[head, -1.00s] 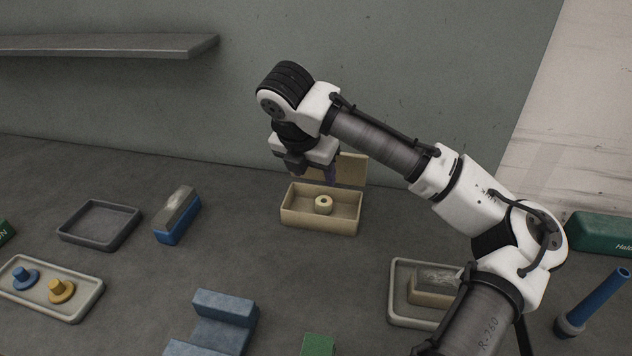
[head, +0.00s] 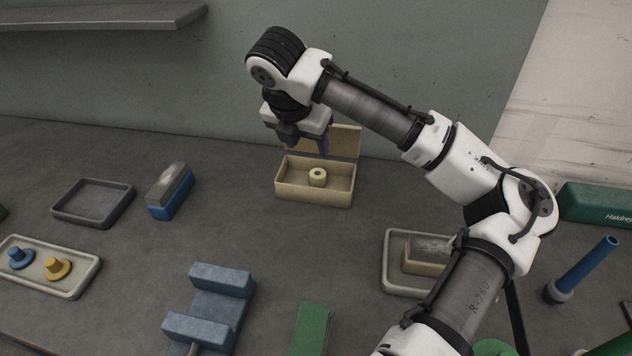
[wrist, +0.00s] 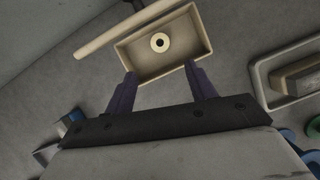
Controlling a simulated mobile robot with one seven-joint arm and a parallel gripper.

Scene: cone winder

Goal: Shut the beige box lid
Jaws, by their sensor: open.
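The beige box (head: 312,196) stands on the grey surface near the wall, with a small pale ring-shaped piece (head: 317,177) inside. Its lid (head: 345,141) is open and stands up at the back edge. My gripper (head: 322,146) is above the box near the lid, partly hidden by its own body in the head view. In the wrist view my gripper (wrist: 160,72) is open, its two purple fingers apart with nothing between them. The box (wrist: 180,38) lies beyond the fingertips there, and the lid (wrist: 130,29) shows nearly edge-on as a narrow beige bar.
A blue block with a grey top (head: 171,191) and an empty dark tray (head: 93,204) are left of the box. A pale tray (head: 390,262) holding a block is at the right front. A blue stepped piece (head: 215,305) and green block (head: 310,330) lie in front.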

